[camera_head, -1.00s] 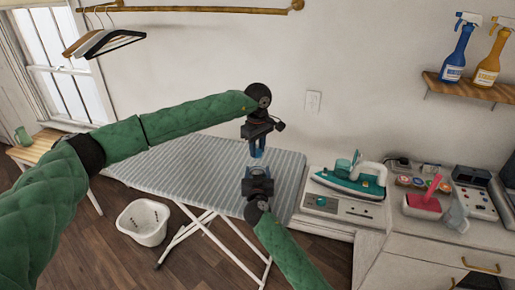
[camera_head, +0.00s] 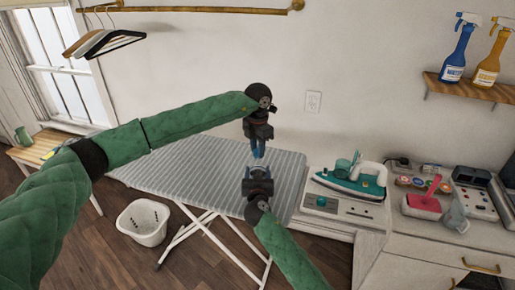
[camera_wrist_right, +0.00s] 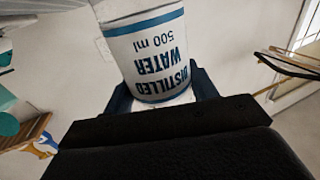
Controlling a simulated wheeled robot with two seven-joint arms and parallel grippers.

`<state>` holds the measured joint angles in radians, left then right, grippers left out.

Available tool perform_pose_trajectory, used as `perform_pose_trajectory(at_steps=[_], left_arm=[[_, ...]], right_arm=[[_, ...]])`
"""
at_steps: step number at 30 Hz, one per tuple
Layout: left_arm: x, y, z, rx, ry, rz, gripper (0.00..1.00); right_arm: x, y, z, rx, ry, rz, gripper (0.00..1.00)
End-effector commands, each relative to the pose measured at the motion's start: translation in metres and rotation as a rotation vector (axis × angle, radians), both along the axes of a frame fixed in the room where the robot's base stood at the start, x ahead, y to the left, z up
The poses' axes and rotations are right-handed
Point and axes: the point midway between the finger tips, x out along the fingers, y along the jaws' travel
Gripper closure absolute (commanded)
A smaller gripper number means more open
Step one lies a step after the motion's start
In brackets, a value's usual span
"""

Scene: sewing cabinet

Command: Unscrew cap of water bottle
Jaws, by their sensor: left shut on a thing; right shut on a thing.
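The water bottle (camera_wrist_right: 152,55) is white with blue bands and the words "DISTILLED WATER 500 ml", upside down in the right wrist view. My right gripper (camera_wrist_right: 165,88) is shut around its body; in the head view it (camera_head: 258,174) comes up from below, in front of the ironing board. My left gripper (camera_head: 258,151) points down from above with its blue fingers shut at the bottle's top end, right over my right gripper. The cap is hidden between those fingers. The bottle is mostly hidden in the head view.
The striped ironing board (camera_head: 190,165) lies behind and below my grippers. To the right, a teal iron (camera_head: 352,178) sits on a white machine, beside a counter with a pink-and-white item (camera_head: 424,203). A white basket (camera_head: 143,222) stands on the floor.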

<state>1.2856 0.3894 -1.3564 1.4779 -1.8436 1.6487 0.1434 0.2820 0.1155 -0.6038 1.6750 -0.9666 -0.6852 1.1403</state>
Motion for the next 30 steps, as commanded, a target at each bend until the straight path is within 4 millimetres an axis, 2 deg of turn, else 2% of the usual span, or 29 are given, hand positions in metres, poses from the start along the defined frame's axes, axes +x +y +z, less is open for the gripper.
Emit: perform_pose_trajectory(at_steps=[30], left_arm=[[0.0018, 0.0001, 0.0019, -0.003, -0.002, 1.489, 0.99]], right_arm=[[-0.0014, 0.0019, -0.0002, 0.0, 0.0, 0.003, 1.0]])
